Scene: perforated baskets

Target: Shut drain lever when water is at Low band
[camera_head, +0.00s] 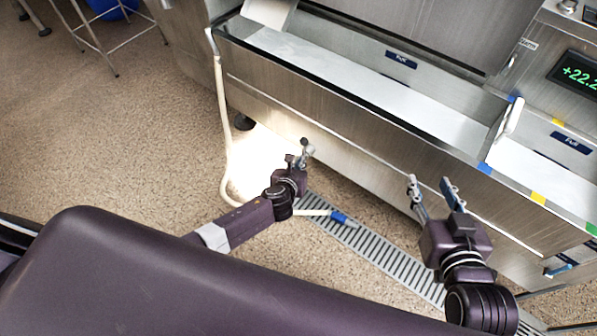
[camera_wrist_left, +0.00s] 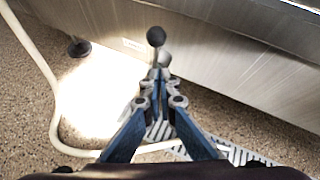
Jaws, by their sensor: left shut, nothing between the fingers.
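A short lever with a dark round knob (camera_wrist_left: 156,37) stands out from the lower front wall of the steel tank (camera_head: 340,150). Its knob also shows in the head view (camera_head: 304,141). My left gripper (camera_head: 299,158) is just in front of this lever; in the left wrist view its fingertips (camera_wrist_left: 157,76) are together and empty, with the knob just beyond them. I cannot tell whether they touch the lever. My right gripper (camera_head: 430,184) has its fingers apart and empty, before the tank front. The tank's inside looks pale; I cannot make out a water line or Low band.
A pale hose (camera_head: 226,125) hangs from the tank's left corner to the floor; a blue-tipped nozzle (camera_head: 343,218) lies over the floor grate (camera_head: 375,247). A display (camera_head: 577,72) stands at the right. A blue handle (camera_head: 560,268) is low at right.

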